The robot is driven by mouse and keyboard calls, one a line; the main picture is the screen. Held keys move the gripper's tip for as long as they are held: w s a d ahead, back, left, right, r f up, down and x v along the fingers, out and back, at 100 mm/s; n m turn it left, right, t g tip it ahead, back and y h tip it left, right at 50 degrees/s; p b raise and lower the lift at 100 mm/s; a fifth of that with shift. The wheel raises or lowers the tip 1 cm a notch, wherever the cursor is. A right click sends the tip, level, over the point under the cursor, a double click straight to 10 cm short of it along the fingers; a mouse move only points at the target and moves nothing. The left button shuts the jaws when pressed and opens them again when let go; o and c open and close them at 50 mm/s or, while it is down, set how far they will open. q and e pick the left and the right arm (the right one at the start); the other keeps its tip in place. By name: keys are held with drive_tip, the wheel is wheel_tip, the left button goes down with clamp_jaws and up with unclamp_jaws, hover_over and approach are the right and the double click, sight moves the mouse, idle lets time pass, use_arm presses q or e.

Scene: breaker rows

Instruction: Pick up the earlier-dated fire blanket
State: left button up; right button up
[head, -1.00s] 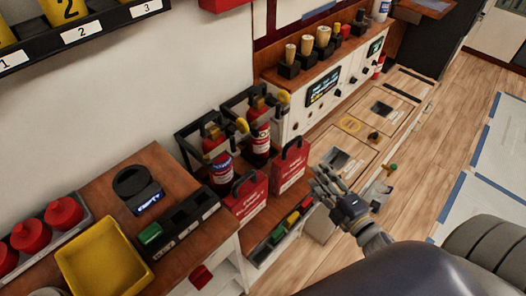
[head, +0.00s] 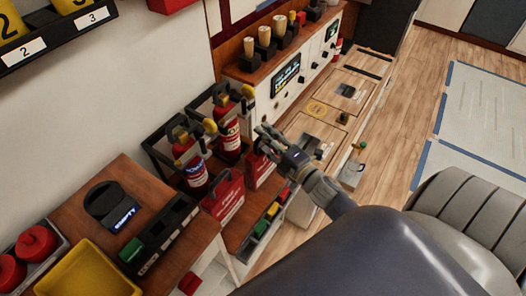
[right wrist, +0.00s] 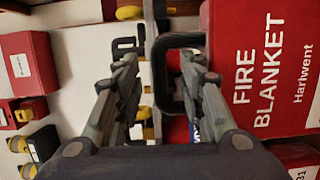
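Two red fire blanket packs with black handles stand on the wooden shelf in the head view, the left one (head: 224,195) and the right one (head: 258,171). My right gripper (head: 266,139) is at the top of the right pack and partly covers its handle. In the right wrist view, my right gripper (right wrist: 160,68) is open, with a black handle (right wrist: 177,80) close to its right finger. The red pack (right wrist: 265,75) there reads "FIRE BLANKET Harlwent". A label at the lower right is cut off, so I cannot read a full date. My left gripper is not in view.
Red fire extinguishers (head: 190,165) stand in black frames behind the packs. A black tray (head: 160,238) and yellow bin (head: 88,270) are on the near cabinet. A row of coloured blocks (head: 265,222) lies right of the packs.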

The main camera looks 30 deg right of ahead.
drive_tip(key=shift+w+a, duration=0.1)
drive_tip(key=shift+w, duration=0.7)
drive_tip(key=shift+s, duration=0.1)
drive_tip(key=shift+c, duration=0.6)
clamp_jaws()
drive_tip(key=shift+r, duration=0.1)
